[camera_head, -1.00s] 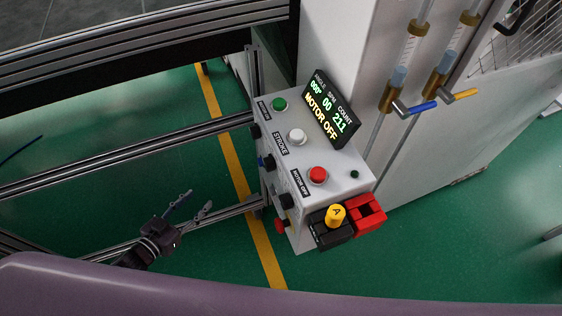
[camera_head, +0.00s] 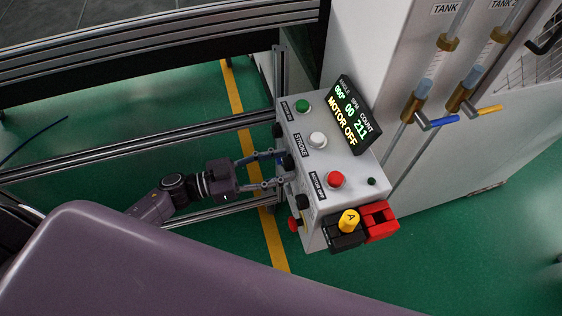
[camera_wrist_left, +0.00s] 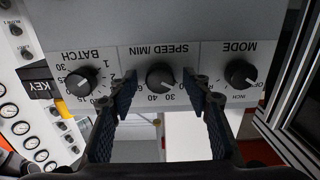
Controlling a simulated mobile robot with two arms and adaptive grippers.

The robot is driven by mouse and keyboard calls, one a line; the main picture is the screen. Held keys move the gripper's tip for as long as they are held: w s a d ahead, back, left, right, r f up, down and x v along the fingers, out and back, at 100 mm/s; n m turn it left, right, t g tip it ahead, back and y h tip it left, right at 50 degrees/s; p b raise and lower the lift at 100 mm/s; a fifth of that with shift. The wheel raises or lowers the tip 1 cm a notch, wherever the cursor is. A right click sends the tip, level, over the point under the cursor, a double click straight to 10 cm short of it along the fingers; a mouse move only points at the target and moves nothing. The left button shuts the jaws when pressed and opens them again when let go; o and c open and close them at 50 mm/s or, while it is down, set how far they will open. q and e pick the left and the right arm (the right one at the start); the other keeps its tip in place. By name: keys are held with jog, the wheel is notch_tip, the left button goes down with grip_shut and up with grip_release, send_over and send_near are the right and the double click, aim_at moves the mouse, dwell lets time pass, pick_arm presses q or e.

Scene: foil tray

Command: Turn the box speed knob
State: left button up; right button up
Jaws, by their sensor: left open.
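The control box (camera_head: 318,205) stands at the end of the rails, with three black knobs on its left face. The speed knob (camera_wrist_left: 160,75) is the middle one in the left wrist view, under an upside-down SPEED /MIN label. It also shows in the head view (camera_head: 289,162), partly hidden by a finger. My left gripper (camera_wrist_left: 163,88) is open, its fingers on either side of the speed knob with visible gaps. In the head view the left gripper (camera_head: 282,169) reaches the box's left face. My right gripper is not in view.
The batch knob (camera_wrist_left: 81,82) and mode knob (camera_wrist_left: 240,73) flank the speed knob closely. The box top has green (camera_head: 303,106), white (camera_head: 317,139) and red (camera_head: 336,180) buttons. The display (camera_head: 350,115) reads MOTOR OFF. Metal rails (camera_head: 120,149) run left of the box.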

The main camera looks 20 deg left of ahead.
pick_arm(q)
jog(key=shift+w+d, duration=0.1)
jog(key=shift+d, duration=0.05)
jog(key=shift+c, duration=0.4)
jog(key=c, duration=1.1)
jog(key=shift+f+m+b, duration=0.15)
jog(key=shift+m+b, duration=5.75)
jog(key=shift+m, duration=6)
